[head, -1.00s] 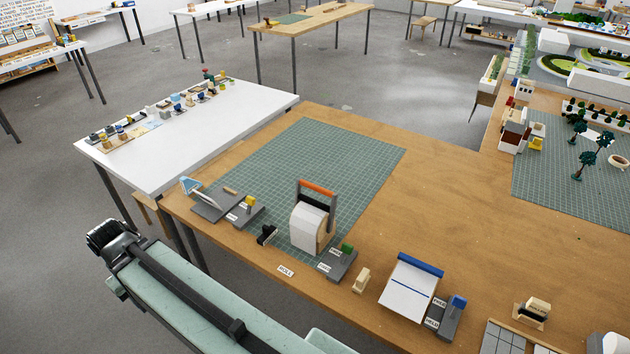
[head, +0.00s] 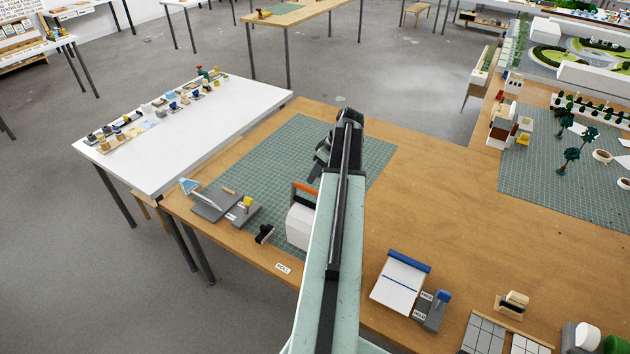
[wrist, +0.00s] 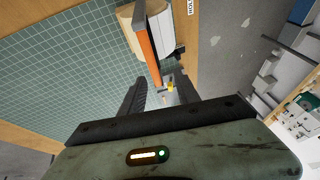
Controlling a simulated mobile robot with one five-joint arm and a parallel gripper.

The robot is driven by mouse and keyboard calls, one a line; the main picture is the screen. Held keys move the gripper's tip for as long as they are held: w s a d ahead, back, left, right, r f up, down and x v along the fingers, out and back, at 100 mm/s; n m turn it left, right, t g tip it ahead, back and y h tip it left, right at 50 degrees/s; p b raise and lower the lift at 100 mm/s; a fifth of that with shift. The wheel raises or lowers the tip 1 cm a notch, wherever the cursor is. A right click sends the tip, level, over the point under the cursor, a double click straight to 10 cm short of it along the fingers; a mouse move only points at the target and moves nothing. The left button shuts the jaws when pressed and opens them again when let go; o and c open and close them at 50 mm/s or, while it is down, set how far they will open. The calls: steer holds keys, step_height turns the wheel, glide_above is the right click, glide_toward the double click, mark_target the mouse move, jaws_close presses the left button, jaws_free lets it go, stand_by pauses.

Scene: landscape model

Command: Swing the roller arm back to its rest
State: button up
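The roller device stands at the front of the green mat in the head view, with a white rounded body (head: 299,226) and an upright arm topped by an orange handle (head: 303,190). My own arm hides its right side. In the wrist view the orange handle (wrist: 148,52) runs lengthwise beside the pale body, beyond the fingertips. My gripper (head: 318,166) is over the mat, past the device; in the wrist view my gripper (wrist: 160,90) has its dark fingers apart with nothing held between them. It appears apart from the handle.
A "ROLL" label (head: 283,268) lies at the table's front edge. A black stamp-like piece (head: 264,234) and a grey block with a yellow knob (head: 244,208) stand left of the device. A blue-topped pad (head: 402,282) lies right. The mat (head: 250,155) behind is clear.

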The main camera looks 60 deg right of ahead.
mark_target(312, 189)
steer(key=f+b, duration=0.2)
steer(key=w+f+b, duration=0.1)
steer(key=f+b, duration=0.1)
steer(key=b, duration=0.1)
steer(key=f+b, duration=0.2)
steer(key=f, duration=0.1)
steer(key=shift+w, duration=0.15)
steer(key=shift+r, duration=0.15)
jaws_close()
